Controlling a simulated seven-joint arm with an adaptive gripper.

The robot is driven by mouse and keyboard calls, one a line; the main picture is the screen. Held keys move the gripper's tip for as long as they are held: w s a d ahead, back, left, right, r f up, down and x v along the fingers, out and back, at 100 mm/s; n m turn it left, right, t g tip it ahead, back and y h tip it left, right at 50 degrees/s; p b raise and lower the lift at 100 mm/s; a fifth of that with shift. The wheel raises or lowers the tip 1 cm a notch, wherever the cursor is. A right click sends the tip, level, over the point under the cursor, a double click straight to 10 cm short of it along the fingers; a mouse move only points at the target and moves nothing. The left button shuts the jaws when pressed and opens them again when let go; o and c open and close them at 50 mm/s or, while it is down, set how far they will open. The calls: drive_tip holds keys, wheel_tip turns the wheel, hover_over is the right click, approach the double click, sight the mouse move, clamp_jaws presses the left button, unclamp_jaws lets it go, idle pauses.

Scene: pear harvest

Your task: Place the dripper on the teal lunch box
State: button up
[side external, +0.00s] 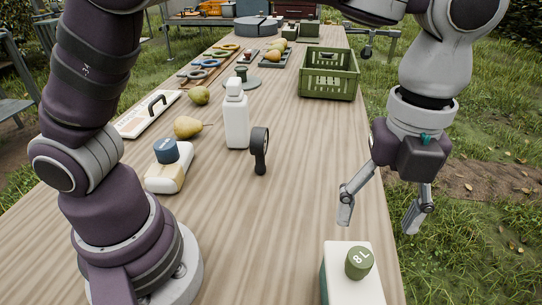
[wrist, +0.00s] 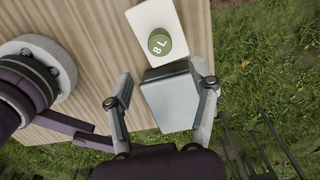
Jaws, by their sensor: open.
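The dripper is a dark green cylinder marked "8 L" (side external: 359,263); it also shows in the wrist view (wrist: 159,42). It stands upright on the white lid of the teal lunch box (side external: 341,284), whose teal side shows at its left edge. The box's lower part is cut off by the side view's bottom edge. In the wrist view its lid (wrist: 152,18) shows white at top centre. My gripper (side external: 383,217) is open and empty, fingers pointing down, raised near the table's right edge, apart from the dripper. Its fingers show in the wrist view (wrist: 162,93).
A pale grey box (wrist: 173,102) lies beneath my fingers in the wrist view. A white bottle (side external: 236,122), a black round-headed tool (side external: 260,148) and a yellow-white box (side external: 160,179) stand mid-table. A green crate (side external: 329,85) is at the back right. Table room (side external: 290,190) is clear left of my gripper.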

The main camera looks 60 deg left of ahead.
sight(361, 255)
drive_tip(key=s+a+r+n+t+h, duration=0.1)
drive_tip(key=a+r+n, duration=0.2)
drive_tip(key=a+n, duration=0.35)
drive_tip(key=a+r+n+t, duration=0.2)
drive_tip(key=a+r+n, duration=0.2)
drive_tip(key=a+n, duration=0.3)
drive_tip(key=s+a+f+n+t+y, duration=0.1)
drive_tip(key=s+a+f+n, duration=0.3)
drive_tip(key=n, duration=0.9)
drive_tip(key=shift+s+a+t, duration=0.55)
drive_tip(key=shift+a+t, duration=0.25)
drive_tip(key=shift+a, duration=0.35)
